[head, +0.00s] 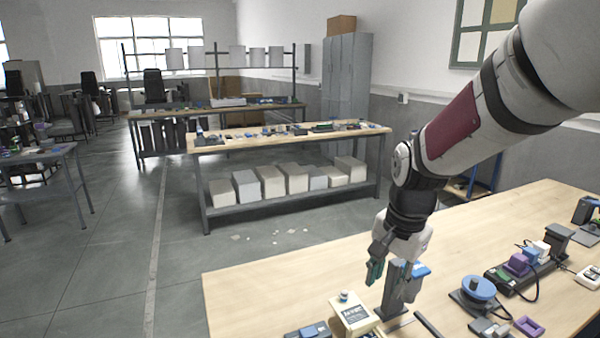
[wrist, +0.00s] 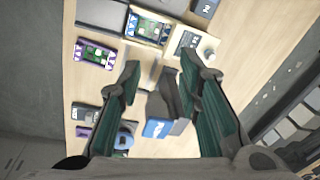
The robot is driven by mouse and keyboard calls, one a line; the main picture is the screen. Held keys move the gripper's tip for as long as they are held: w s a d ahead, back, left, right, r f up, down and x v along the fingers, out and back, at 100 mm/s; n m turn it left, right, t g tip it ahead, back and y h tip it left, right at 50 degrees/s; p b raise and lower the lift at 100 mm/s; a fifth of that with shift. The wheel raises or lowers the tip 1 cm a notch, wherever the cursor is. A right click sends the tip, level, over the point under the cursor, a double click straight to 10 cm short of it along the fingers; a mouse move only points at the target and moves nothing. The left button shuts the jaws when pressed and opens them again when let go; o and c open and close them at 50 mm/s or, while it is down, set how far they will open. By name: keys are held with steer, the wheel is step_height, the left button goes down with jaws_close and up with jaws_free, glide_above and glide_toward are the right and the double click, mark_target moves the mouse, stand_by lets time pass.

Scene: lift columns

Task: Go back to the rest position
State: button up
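My gripper (head: 390,286) hangs at the end of my arm over the near wooden workbench (head: 270,287). In the wrist view its two green-padded fingers (wrist: 160,66) are spread wide apart, with nothing clamped between them. A dark upright part with a blue top (head: 421,271) stands on the bench right at the gripper, partly hidden by a finger. A grey and blue part (wrist: 158,128) shows between the fingers in the wrist view. Whether a finger touches it I cannot tell.
A cream box (head: 352,316) stands just left of the gripper. A blue round-topped device (head: 478,288) and a black strip of modules (head: 520,268) lie to the right. The bench's left part is bare. Another workbench (head: 290,143) stands behind, across open floor.

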steer(key=s+d+r+n+t, duration=0.1)
steer(key=s+r+n, duration=0.3)
steer(key=s, duration=0.6)
steer(key=s+d+r+n+t, duration=0.1)
steer(key=s+r+n, duration=0.4)
steer(key=s, duration=0.5)
steer(key=shift+s+d+r+n+t+h, duration=0.25)
steer(key=shift+d+r+n+t+h, duration=0.05)
steer(key=shift+r+t, duration=0.5)
